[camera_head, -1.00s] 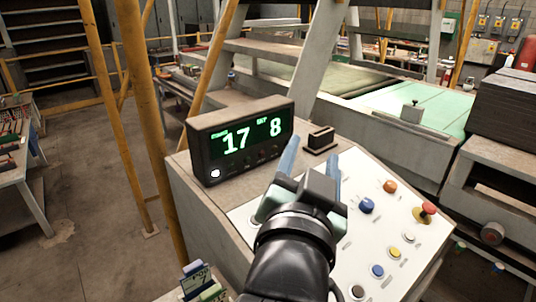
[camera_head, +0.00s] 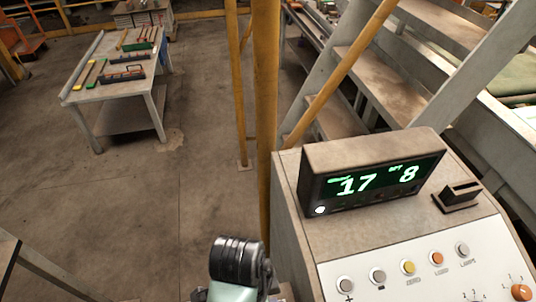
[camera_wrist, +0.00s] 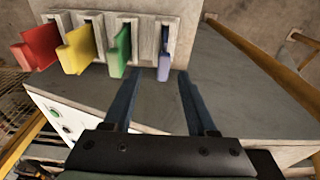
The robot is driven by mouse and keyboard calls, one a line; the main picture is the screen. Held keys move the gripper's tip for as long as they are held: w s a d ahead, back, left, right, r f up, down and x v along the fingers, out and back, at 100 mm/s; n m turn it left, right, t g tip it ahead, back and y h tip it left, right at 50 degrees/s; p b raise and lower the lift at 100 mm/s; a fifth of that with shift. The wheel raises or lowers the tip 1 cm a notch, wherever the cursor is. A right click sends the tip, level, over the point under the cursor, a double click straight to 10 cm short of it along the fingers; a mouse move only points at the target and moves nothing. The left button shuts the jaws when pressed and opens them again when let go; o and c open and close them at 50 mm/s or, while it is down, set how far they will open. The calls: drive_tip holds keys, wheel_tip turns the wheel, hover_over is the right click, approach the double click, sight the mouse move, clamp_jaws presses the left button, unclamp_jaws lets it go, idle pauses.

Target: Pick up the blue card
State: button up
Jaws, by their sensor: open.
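The blue card (camera_wrist: 165,62) stands upright in the rightmost slot of a pale rack (camera_wrist: 185,20) in the wrist view. My gripper (camera_wrist: 159,76) is open, with its two blue fingers pointing toward the blue card. The card shows between the fingertips, a little beyond them, and I cannot tell whether either finger touches it.
A green card (camera_wrist: 120,52), a yellow card (camera_wrist: 76,50) and a red card (camera_wrist: 38,47) stand in the slots to the left. In the head view, a control console (camera_head: 285,205) with a display (camera_head: 372,180) stands at right, beside yellow posts (camera_head: 265,90). A table (camera_head: 120,75) is at upper left.

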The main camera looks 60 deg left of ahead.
drive_tip(key=f, duration=0.1)
drive_tip(key=f+b, duration=0.2)
drive_tip(key=shift+w+a, duration=0.1)
drive_tip(key=shift+w, duration=0.15)
drive_tip(key=shift+w+f+p, duration=0.2)
drive_tip(key=shift+f+p, duration=0.2)
drive_tip(key=shift+f, duration=0.75)
drive_tip(key=shift+w+f+p, duration=0.2)
drive_tip(key=shift+f+p, duration=0.25)
drive_tip(key=shift+f, duration=0.75)
drive_tip(key=shift+w+f+p, duration=0.2)
drive_tip(key=shift+f+p, duration=0.2)
drive_tip(key=shift+f, duration=0.75)
clamp_jaws()
